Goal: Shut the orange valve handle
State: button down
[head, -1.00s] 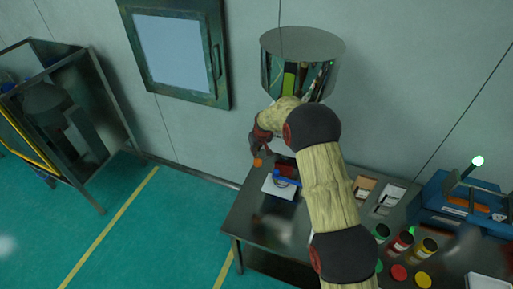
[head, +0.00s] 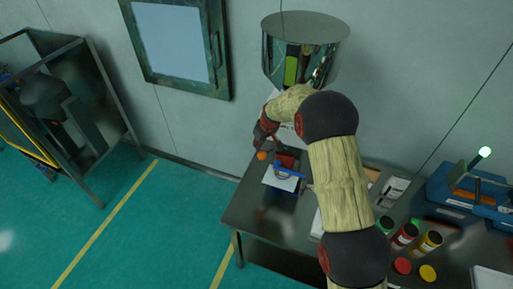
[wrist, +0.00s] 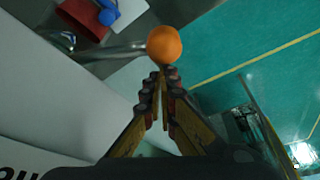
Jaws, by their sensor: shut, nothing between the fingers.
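The orange valve handle knob (head: 262,155) is a round ball just below my gripper (head: 261,141), above the left end of the steel table. In the wrist view the orange knob (wrist: 164,45) sits on a metal rod running left. My gripper (wrist: 163,73) has its fingers together, with nothing between them. Its tips are right at the near side of the knob; I cannot tell whether they touch it. The rest of the valve is mostly hidden behind my arm in the head view.
A steel hopper (head: 304,38) stands against the wall above the table. A blue device with a white plate (head: 282,181) and a dark red box (head: 288,160) lie below the knob. Several jars (head: 404,236) stand at right. The green floor (head: 150,235) at left is clear.

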jog(key=s+d+n+g+b, duration=0.1)
jog(key=s+d+n+b, duration=0.2)
jog(key=d+b, duration=0.4)
jog(key=s+d+n+g+y+b, duration=0.1)
jog(key=s+d+n+b, duration=0.3)
jog(key=d+n+b, duration=0.2)
jog(key=shift+s+d+n+g+y+b, duration=0.3)
jog(key=shift+d+g+b, duration=0.1)
jog(key=shift+d+b, duration=0.45)
